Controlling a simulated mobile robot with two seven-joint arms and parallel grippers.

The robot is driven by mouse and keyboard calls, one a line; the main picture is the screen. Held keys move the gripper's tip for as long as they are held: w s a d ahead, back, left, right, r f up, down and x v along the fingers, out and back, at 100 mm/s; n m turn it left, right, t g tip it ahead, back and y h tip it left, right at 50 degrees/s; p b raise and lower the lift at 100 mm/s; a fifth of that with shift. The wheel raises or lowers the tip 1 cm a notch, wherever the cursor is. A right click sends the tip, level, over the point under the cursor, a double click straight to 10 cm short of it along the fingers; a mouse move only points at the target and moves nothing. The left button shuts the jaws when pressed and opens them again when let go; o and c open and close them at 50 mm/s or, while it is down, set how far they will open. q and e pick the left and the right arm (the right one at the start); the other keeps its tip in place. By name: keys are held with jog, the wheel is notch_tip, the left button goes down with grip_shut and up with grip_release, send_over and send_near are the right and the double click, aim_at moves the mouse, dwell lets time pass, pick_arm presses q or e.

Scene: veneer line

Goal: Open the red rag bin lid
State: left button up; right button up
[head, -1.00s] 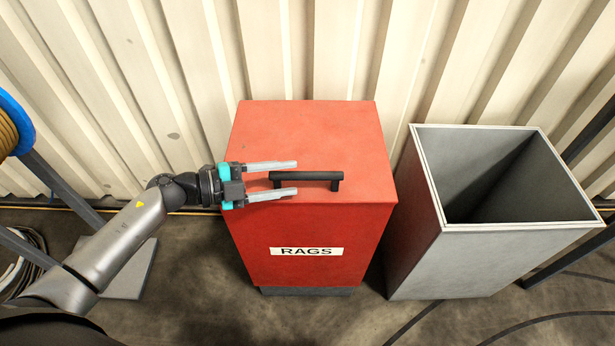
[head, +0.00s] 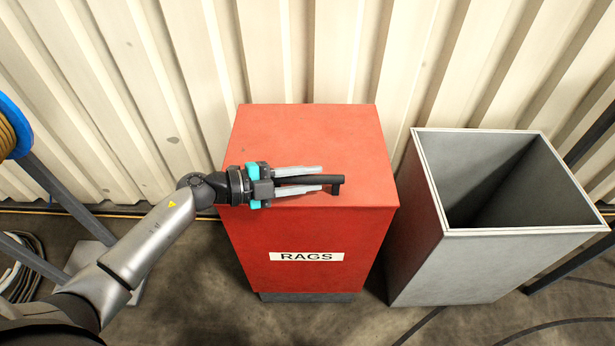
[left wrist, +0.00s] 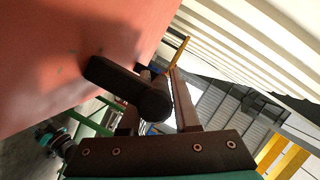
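The red rag bin (head: 300,240) stands against the wall with a RAGS label on its front. Its lid (head: 300,130) lies flat and closed. A black bar handle (head: 338,185) sits near the lid's front edge. My left gripper (head: 322,178) comes in from the left with its fingers along the bar, one on each side. The fingers look closed down on the bar, and the handle's right end stays free. In the left wrist view the handle (left wrist: 150,100) lies between the fingers, close against the red lid (left wrist: 60,45). My right gripper is not in view.
An open grey bin (head: 430,250) stands right of the red bin with a narrow gap. A ribbed cream wall (head: 310,50) is close behind. A blue reel (head: 15,125) is at the far left. Floor in front shows some dark cables at right.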

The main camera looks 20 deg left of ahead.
pick_arm(q)
grip_shut()
dwell(1.0)
